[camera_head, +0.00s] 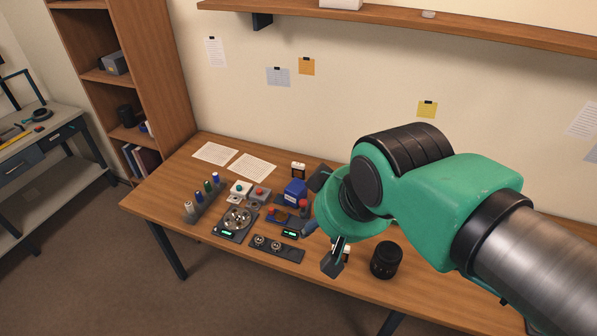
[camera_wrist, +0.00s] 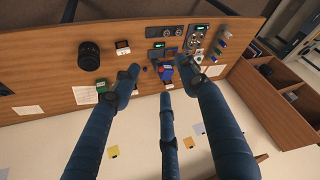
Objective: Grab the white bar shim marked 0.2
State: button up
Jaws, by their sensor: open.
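I cannot single out the white bar shim marked 0.2, as no such marking is readable. A small white-faced block (camera_head: 299,169) stands at the back of the bench, and a similar white piece shows in the wrist view (camera_wrist: 167,86) near the middle finger. Another small white-topped block (camera_wrist: 122,46) lies near the black lens; it is partly hidden by a finger in the head view (camera_head: 346,254). My gripper (camera_head: 322,222) is open and empty above the bench. Its fingers are spread in the wrist view (camera_wrist: 162,75), apart from both blocks.
The black lens (camera_head: 386,260) stands at the front right. A blue device (camera_head: 294,190), a round dial tray (camera_head: 236,219), a dark plate (camera_head: 277,247) and a rack of coloured bottles (camera_head: 204,200) crowd the left half. Paper sheets (camera_head: 253,166) lie behind. A shelf (camera_head: 430,25) hangs above.

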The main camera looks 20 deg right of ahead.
jog(key=shift+o, duration=0.7)
jog(key=w+d+r+m+g, duration=0.1)
jog(key=w+r+m, duration=0.15)
jog(key=w, duration=0.55)
jog(key=w+d+r+m, duration=0.1)
jog(key=w+m, duration=0.3)
jog(key=w, duration=0.4)
jog(key=w+d+f+m+y, duration=0.1)
jog(key=w+d+f+m, duration=0.15)
jog(key=w, duration=0.65)
jog(key=w+d+f+m, duration=0.1)
jog(key=w+d+m, duration=0.25)
jog(key=w, duration=0.65)
jog(key=w+d+f+m+g+y, duration=0.1)
jog(key=w+d+f+m, duration=0.3)
jog(key=w+f, duration=0.3)
jog(key=w+d+f+m, duration=0.4)
jog(key=w+d+f, duration=0.15)
jog(key=w, duration=0.25)
jog(key=w+d+f+m, duration=0.3)
jog(key=w+d+f, duration=0.1)
jog(key=f, duration=0.5)
jog(key=w+d+f+m+y, duration=0.1)
jog(key=w+d+f+m, duration=0.2)
jog(key=f, duration=0.6)
jog(key=w+d, duration=0.2)
jog(key=shift+w+p, duration=0.35)
